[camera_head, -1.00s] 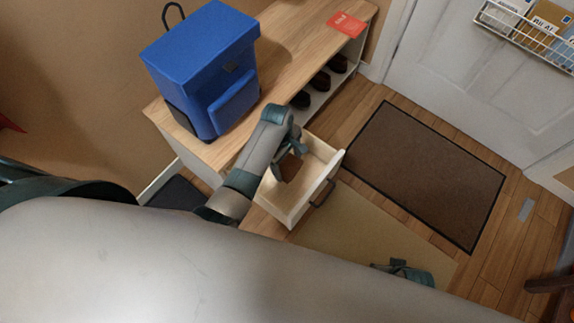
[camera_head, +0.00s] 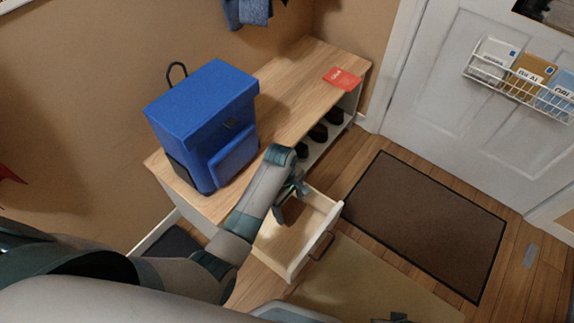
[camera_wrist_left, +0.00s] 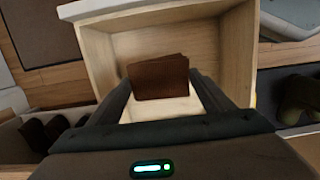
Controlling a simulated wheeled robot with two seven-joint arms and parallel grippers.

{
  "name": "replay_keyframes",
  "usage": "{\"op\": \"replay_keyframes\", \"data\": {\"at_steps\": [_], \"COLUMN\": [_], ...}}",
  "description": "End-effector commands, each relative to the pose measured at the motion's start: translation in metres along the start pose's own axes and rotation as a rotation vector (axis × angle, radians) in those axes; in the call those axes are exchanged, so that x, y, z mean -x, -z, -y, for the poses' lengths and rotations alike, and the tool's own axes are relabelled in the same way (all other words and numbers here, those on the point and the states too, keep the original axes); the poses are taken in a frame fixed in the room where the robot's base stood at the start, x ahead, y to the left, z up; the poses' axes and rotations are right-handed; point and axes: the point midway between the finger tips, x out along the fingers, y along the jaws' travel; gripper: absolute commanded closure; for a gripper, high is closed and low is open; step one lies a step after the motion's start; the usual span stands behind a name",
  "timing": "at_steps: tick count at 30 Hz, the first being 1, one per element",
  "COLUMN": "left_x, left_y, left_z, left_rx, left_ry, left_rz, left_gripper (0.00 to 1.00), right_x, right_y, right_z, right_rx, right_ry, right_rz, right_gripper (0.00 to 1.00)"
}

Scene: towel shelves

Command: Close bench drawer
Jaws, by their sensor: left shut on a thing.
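The bench drawer (camera_head: 318,232) is pulled open from the wooden bench (camera_head: 308,83), with its dark handle (camera_head: 322,246) on the front. My left gripper (camera_head: 290,196) is over the open drawer. It is shut on a brown wallet-like thing (camera_wrist_left: 158,78), which shows between the fingers in the left wrist view. Whether that thing touches the drawer floor I cannot tell. My right gripper (camera_head: 396,318) only just shows at the bottom edge of the head view, and its fingers are not clear.
A blue backpack (camera_head: 205,125) stands on the bench, and a red card (camera_head: 342,78) lies at its far end. Dark shoes (camera_head: 319,132) sit on the shelf below. A brown doormat (camera_head: 425,220) lies by the white door (camera_head: 470,130). Floor before the drawer is clear.

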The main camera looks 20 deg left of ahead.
Motion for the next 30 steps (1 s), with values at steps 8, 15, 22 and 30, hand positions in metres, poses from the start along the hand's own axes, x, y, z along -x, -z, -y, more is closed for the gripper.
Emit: {"op": "replay_keyframes", "data": {"at_steps": [8, 15, 22, 30], "left_x": [0.078, 0.170, 0.259, 0.356], "left_y": [-0.001, -0.015, -0.029, -0.022], "left_z": [-0.068, -0.116, -0.128, -0.077], "left_rx": [-0.155, -0.381, -0.655, -1.023], "left_ry": [0.017, 0.053, 0.099, 0.158], "left_rz": [-0.010, -0.013, -0.018, -0.018], "left_gripper": [0.47, 0.47, 0.47, 0.47], "right_x": [0.000, 0.000, -0.001, -0.001], "right_y": [-0.001, -0.001, -0.001, 0.000], "right_z": [-0.002, -0.002, -0.002, -0.002], "right_rx": [-0.001, -0.001, -0.001, 0.000], "right_ry": [-0.002, -0.002, -0.002, -0.002], "right_rz": [0.001, 0.001, 0.001, 0.000], "right_gripper": [1.00, 1.00, 1.00, 1.00]}}
